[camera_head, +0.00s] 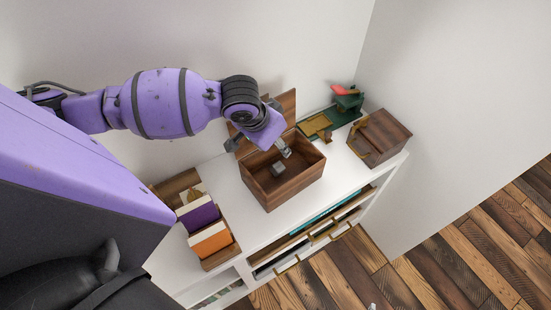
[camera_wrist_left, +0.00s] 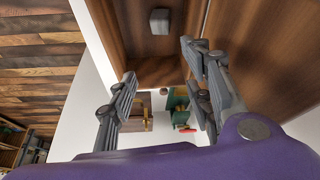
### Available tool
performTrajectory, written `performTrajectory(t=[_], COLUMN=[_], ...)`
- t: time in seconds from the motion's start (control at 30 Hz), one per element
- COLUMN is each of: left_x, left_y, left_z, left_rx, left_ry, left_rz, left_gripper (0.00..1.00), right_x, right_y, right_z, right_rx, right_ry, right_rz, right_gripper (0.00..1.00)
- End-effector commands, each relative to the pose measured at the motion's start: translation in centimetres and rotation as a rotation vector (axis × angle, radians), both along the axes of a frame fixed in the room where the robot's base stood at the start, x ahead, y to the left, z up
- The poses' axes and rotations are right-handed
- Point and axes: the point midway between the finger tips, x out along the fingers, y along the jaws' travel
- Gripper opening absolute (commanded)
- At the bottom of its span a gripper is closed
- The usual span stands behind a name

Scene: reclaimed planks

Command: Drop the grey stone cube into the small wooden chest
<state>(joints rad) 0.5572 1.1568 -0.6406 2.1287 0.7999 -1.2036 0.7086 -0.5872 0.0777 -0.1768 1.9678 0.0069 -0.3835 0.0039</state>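The small wooden chest (camera_head: 262,190) stands on the white cabinet top with its lid (camera_head: 284,104) raised at the back. The grey stone cube (camera_head: 278,169) is inside the chest's opening, clear of the fingers. It also shows in the left wrist view (camera_wrist_left: 159,21) against the brown wooden inside. Whether it lies flat on the chest floor I cannot tell for sure. My left gripper (camera_wrist_left: 160,62) is open and empty, with its fingers apart. In the head view it is over the chest's back part (camera_head: 284,149). My right gripper is not in view.
A holder with purple and orange items (camera_head: 210,240) stands left of the chest. To the right are a dark green tray with a brass piece (camera_head: 316,125) and another wooden box (camera_head: 384,132). The cabinet's drawers (camera_head: 315,240) stand partly open in front.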

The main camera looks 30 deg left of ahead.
Motion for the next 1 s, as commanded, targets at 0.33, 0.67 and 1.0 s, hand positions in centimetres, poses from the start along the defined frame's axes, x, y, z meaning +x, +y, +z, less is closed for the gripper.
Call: performTrajectory(t=[0.33,0.67,1.0], left_x=[-0.1,-2.2,-4.2], left_y=[0.1,0.7,1.2], left_z=[0.2,5.5,10.5], left_rx=[0.000,0.004,0.001], left_ry=[0.001,-0.002,0.000], left_rz=[0.000,-0.002,-0.001], left_gripper=[0.49,0.49,0.49], right_x=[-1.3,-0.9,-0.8], right_y=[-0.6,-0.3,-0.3], right_z=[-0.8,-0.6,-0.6], right_rx=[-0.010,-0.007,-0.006], right_ry=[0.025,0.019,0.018], right_rz=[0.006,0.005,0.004], right_gripper=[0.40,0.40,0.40])
